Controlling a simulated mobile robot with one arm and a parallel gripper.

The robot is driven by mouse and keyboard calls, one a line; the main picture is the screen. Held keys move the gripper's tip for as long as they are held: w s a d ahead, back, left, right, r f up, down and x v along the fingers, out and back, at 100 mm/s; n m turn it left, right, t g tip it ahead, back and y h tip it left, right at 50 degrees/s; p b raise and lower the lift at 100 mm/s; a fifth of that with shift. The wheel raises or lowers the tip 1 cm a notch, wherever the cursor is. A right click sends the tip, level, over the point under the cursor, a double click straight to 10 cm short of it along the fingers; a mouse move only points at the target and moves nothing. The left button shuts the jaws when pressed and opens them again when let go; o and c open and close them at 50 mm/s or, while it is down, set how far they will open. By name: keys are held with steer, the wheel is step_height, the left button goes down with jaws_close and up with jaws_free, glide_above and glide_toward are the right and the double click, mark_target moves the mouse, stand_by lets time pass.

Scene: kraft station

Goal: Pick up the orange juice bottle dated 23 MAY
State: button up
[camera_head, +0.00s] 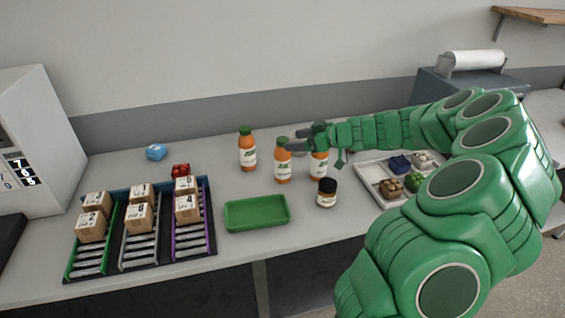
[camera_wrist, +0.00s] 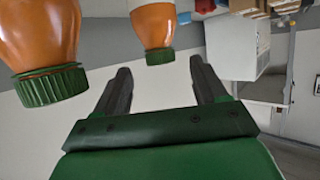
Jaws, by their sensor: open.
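Three orange juice bottles with green caps and white labels stand upright on the table: a left one (camera_head: 247,151), a middle one (camera_head: 283,162) and a right one (camera_head: 319,167). Their dates are too small to read. My gripper (camera_head: 300,136) is open and empty at about cap height, above the right bottle and beside the middle one, hiding the right bottle's top. In the wrist view, the open gripper (camera_wrist: 160,66) has nothing between its fingers. One orange bottle (camera_wrist: 38,35) looms at upper left; another (camera_wrist: 152,24) is beyond the fingertips. Both appear inverted there, caps down.
A dark-capped jar (camera_head: 327,193) stands in front of the right bottle. A green tray (camera_head: 257,213) lies left of it. A rack with several boxes (camera_head: 135,198) is further left. A white divided tray (camera_head: 371,173) sits under my arm. A blue item (camera_head: 156,152) lies at back left.

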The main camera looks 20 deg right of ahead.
mark_target(278, 142)
steer(key=shift+x, duration=3.95)
jaws_close()
